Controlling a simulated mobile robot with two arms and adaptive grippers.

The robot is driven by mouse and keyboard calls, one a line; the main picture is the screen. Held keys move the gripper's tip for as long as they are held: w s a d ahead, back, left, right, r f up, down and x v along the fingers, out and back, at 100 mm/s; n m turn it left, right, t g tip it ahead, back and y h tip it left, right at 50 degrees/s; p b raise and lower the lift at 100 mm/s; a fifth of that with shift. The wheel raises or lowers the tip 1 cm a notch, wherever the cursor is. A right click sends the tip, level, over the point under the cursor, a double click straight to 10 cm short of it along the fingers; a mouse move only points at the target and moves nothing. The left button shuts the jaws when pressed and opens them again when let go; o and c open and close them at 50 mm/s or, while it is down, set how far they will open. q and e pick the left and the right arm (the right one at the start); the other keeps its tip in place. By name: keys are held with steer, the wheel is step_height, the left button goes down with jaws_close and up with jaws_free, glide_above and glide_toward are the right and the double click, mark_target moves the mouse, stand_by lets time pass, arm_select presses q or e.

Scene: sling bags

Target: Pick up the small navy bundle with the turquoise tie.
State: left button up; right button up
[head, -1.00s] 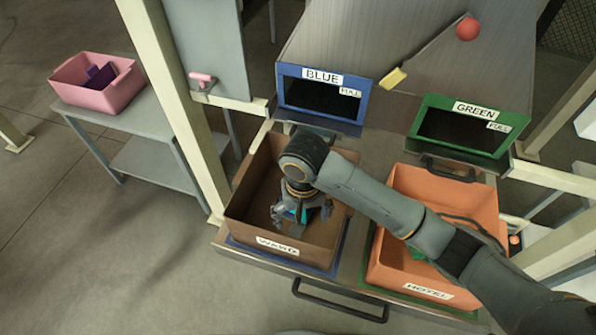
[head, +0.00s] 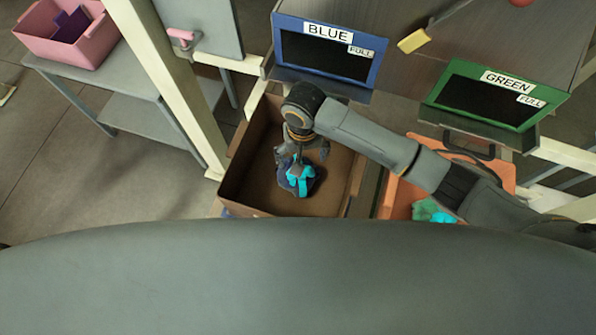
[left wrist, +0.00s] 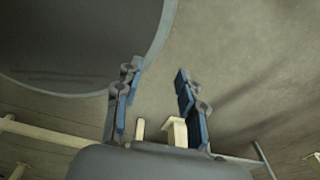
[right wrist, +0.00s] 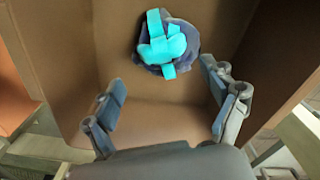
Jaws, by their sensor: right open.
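The small navy bundle with the turquoise tie (head: 303,183) lies in the brown bin (head: 258,188). In the right wrist view the bundle (right wrist: 165,45) rests on the bin floor, ahead of the fingers and apart from them. My right gripper (head: 302,152) is inside the bin, next to the bundle and partly in front of it. In the right wrist view my right gripper (right wrist: 165,105) is open with nothing between its fingers. My left gripper (left wrist: 155,95) is open and empty, over bare floor in the left wrist view.
An orange bin (head: 395,200) to the right holds a green and turquoise item (head: 432,211), partly behind my arm. Blue (head: 330,50) and green (head: 485,95) framed slots stand behind the bins. A pink bin (head: 85,45) sits on a side table at left.

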mark_target(300, 187)
steer(key=shift+f, duration=0.55)
steer(key=f, duration=0.3)
steer(key=shift+a+f, duration=0.2)
steer(key=shift+f, duration=0.6)
arm_select(q)
steer(key=shift+w+r, duration=0.1)
steer(key=shift+w, duration=0.45)
arm_select(e)
jaws_close()
steer(key=shift+r, duration=0.1)
